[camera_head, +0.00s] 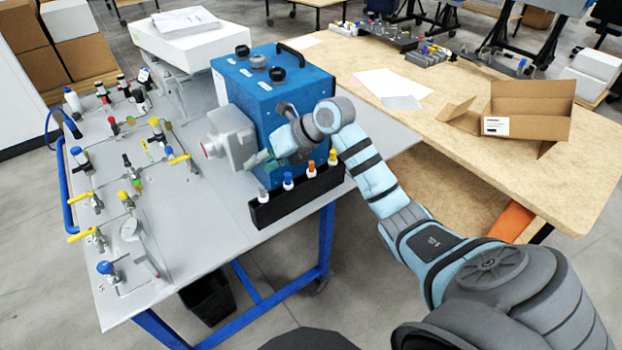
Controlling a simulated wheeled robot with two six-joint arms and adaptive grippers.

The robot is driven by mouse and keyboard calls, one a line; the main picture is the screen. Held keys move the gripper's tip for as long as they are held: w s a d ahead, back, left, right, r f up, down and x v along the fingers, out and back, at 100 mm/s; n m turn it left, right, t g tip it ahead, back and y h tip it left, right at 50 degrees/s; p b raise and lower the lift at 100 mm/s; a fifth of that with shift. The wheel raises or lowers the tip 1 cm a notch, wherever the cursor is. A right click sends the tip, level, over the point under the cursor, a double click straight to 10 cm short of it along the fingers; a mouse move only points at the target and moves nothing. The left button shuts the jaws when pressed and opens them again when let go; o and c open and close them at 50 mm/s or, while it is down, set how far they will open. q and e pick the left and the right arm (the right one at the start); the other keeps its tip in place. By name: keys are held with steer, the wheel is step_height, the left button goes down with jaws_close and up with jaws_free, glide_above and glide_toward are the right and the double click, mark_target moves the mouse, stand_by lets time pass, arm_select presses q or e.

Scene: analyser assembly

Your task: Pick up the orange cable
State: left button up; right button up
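A black rack (297,203) stands at the right front edge of the grey table and holds a row of small upright pieces with coloured tops. The orange-topped piece (311,169), which looks like the orange cable, is in the rack between a blue-topped piece (288,181) and a yellow-topped piece (333,157). A white or grey-topped piece (263,194) is at the rack's left end. My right gripper (258,161) is just behind the rack, left of the orange piece and apart from it. Its greenish fingers are small and blurred, so their opening is unclear. My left gripper is out of view.
A blue box unit (267,97) with a grey housing (229,138) stands close behind my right gripper. Valves and fittings cover the left of the grey table (215,240). A wooden table (440,105) with an open carton (535,108) is at right.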

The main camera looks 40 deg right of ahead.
mark_target(312, 164)
steer(key=s+d+r+m+g+h+b, duration=0.1)
steer(key=s+d+g+h, duration=0.15)
steer(key=d, duration=0.45)
steer(key=s+d+r+m+g+h, duration=0.1)
steer(key=s+d+m+h, duration=0.1)
steer(key=d+h, duration=0.35)
steer(key=shift+y, duration=0.8)
steer(key=b+x, duration=0.1)
steer(key=x, duration=0.3)
steer(key=b+x, duration=0.2)
steer(key=x, duration=0.3)
steer(key=d+b+x, duration=0.1)
steer(key=x, duration=0.3)
steer(key=shift+w+b, duration=0.3)
steer(key=shift+w, duration=0.1)
jaws_close()
